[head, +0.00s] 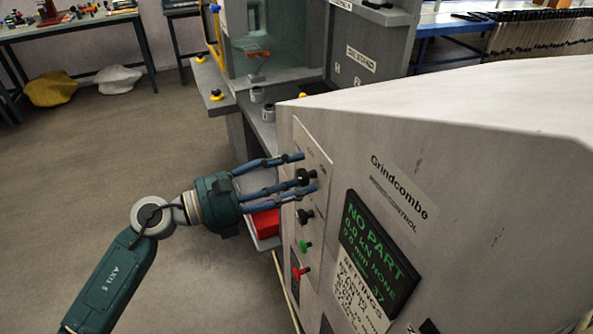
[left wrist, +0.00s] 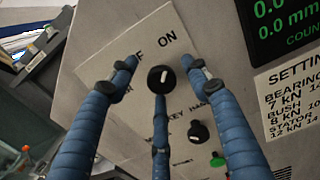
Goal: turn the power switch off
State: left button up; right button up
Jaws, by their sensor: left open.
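The power switch is a black round knob with a white mark, on a pale plate (left wrist: 190,62) of the grey control cabinet. In the left wrist view the knob (left wrist: 160,80) lies among my fingertips; its mark points roughly up toward the word ON. The OFF label is partly hidden by a finger. My left gripper (head: 303,172) is open, its three blue fingers spread around the knob in front of the panel. I cannot tell whether any finger touches it. My right gripper is not in view.
Below are a second black knob (head: 305,215), a green button (head: 305,246) and a red knob (head: 301,272). A lit screen (head: 375,250) reads NO PART. A red bin (head: 265,223) sits behind the gripper. The floor at left is open.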

pick_arm(q)
jog(key=shift+w+d, duration=0.1)
jog(key=shift+d, duration=0.15)
jog(key=c, duration=1.1)
